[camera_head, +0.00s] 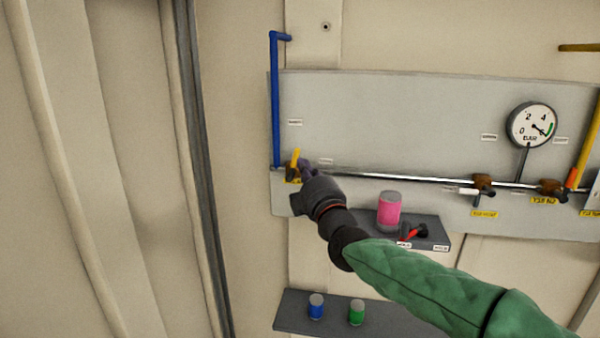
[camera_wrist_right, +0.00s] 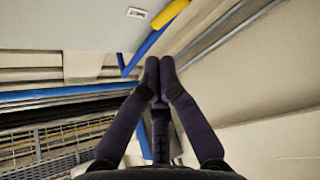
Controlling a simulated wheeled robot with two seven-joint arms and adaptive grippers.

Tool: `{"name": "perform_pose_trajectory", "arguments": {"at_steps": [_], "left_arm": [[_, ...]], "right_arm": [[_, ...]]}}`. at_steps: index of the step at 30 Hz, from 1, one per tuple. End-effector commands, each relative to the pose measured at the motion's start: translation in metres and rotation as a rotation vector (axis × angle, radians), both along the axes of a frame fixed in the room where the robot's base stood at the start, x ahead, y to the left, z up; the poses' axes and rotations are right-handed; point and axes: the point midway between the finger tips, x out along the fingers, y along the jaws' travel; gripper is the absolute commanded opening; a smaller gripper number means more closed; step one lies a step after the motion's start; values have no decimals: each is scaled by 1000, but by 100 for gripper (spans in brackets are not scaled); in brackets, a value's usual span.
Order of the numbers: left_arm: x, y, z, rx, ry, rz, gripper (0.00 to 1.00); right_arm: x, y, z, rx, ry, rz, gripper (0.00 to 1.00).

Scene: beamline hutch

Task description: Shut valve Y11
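A yellow valve handle (camera_head: 295,159) stands nearly upright, tilted slightly, at the left end of the horizontal pipe, near the foot of the blue pipe (camera_head: 275,100). A yellow tag below it is partly hidden and I cannot read it, so I cannot confirm which valve is Y11. My right gripper (camera_head: 304,168) is just right of this handle. In the right wrist view my right gripper (camera_wrist_right: 160,74) has its fingertips together with nothing visible between them. The yellow handle (camera_wrist_right: 170,13) lies beyond the tips, apparently apart from them. My left gripper is out of view.
Two brown-bodied valves (camera_head: 482,185) (camera_head: 552,188) with yellow tags sit farther right on the pipe, under a round gauge (camera_head: 532,126). A shelf (camera_head: 437,232) holds a pink can (camera_head: 389,211) and a red-and-black item. A lower shelf (camera_head: 290,325) holds blue and green cans.

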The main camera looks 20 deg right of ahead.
Motion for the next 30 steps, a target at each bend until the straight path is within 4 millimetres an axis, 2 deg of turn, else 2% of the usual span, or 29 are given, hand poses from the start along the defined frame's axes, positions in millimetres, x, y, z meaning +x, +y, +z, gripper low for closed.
{"name": "perform_pose_trajectory", "arguments": {"at_steps": [12,18,22,30], "left_arm": [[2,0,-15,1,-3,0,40],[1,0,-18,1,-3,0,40],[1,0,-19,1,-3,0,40],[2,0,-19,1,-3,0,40]], "right_arm": [[-60,1,-7,2,-4,1,0],[-84,2,-11,2,-2,1,0],[-91,2,-12,1,-2,0,0],[-94,2,-12,1,-1,1,0]]}}
